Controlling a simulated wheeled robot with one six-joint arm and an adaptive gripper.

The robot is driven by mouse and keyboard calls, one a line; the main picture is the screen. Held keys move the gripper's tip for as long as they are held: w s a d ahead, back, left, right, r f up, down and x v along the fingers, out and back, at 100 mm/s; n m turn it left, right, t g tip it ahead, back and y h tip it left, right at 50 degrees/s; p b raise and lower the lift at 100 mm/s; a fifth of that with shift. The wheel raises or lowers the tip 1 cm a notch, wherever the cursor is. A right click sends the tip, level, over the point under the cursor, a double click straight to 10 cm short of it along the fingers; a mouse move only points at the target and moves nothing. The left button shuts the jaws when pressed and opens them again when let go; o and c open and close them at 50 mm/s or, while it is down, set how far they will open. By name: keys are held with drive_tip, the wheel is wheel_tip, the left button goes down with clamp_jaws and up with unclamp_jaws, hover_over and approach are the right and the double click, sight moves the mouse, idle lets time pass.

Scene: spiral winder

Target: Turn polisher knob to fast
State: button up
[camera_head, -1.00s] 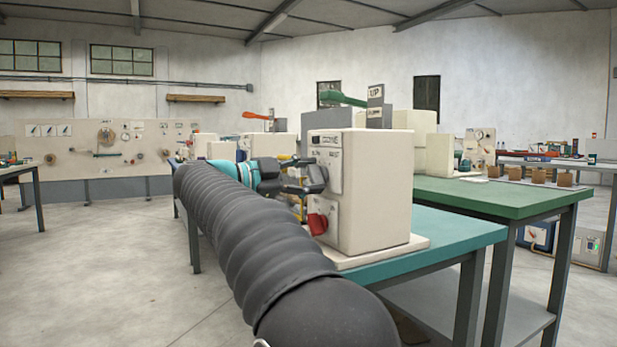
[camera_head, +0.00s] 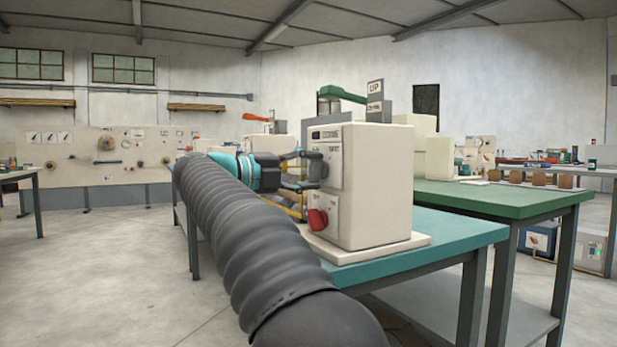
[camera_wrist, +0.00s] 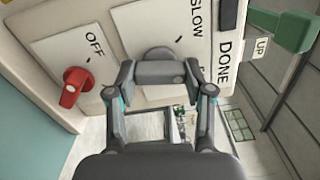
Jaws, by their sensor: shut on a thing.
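The machine is a cream box (camera_head: 375,190) on the teal table, with its control face turned to the left. In the wrist view, its upper plate (camera_wrist: 205,25) carries the word SLOW and a grey round knob (camera_wrist: 158,53). My gripper (camera_wrist: 160,72) is at that knob, its fingers shut on it and hiding part of it. The head view also shows my gripper (camera_head: 308,168) against the face. A red knob (camera_wrist: 74,87) sits on a separate plate marked OFF, apart from my fingers; it also shows in the head view (camera_head: 317,219). Any FAST label is not readable.
A green lever (camera_wrist: 283,27) stands beside an UP sign. A green table (camera_head: 490,200) with cream boxes lies behind the teal table (camera_head: 400,262). A DONE label (camera_wrist: 230,48) is on the box's edge. Open floor (camera_head: 120,260) lies at left.

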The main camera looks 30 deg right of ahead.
drive_tip(key=m, duration=0.5)
drive_tip(key=shift+m, duration=0.3)
idle(0.4)
drive_tip(key=o, duration=1.2)
drive_tip(key=shift+c, duration=0.2)
drive_tip(key=a, duration=1.2)
drive_tip(key=shift+s, duration=0.2)
drive_tip(key=shift+w, duration=0.1)
